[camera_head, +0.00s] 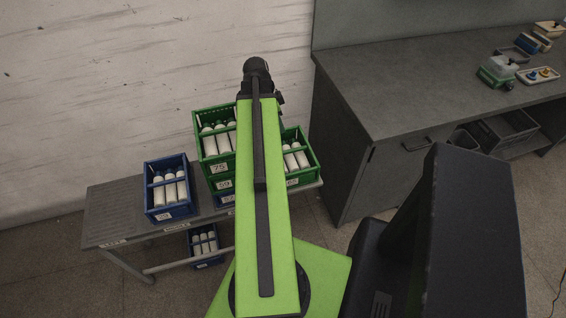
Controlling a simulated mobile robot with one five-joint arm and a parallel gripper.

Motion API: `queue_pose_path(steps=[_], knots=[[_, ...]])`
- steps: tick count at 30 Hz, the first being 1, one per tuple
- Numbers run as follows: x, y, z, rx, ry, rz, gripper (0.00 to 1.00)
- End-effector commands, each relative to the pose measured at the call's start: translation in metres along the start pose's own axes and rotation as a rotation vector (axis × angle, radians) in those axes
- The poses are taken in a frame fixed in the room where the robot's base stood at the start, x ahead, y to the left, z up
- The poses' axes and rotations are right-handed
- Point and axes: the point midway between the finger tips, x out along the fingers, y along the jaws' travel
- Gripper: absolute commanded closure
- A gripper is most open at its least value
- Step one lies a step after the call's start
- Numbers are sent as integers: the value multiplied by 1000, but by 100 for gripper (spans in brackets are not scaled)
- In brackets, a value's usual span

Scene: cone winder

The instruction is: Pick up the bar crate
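Several crates holding white bottle-like cylinders stand on and under a grey bench. A blue crate (169,212) is on the left of the bench. A green crate (212,168) sits on top of a stack in the middle, and another green crate (306,177) is to the right, partly behind my arm. A smaller blue crate (208,262) is below the bench top. I cannot tell which one is the bar crate. My green arm reaches up across the middle of the view to a black joint; my gripper is not visible, and any part beyond that joint is hidden.
The grey bench (110,213) has bare top at its left end. A dark cabinet (390,165) with a worktop stands right of it, with a green-and-white container (497,72) and small trays on top. A pale wall is behind the bench.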

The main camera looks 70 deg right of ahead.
Motion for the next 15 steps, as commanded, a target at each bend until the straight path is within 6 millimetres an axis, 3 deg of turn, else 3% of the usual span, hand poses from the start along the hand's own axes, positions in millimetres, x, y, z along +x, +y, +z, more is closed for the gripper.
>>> queue_pose_path(steps=[5,15], knots=[[8,-1,3,-4,0,-1,60],[78,-1,7,-7,0,-2,60]])
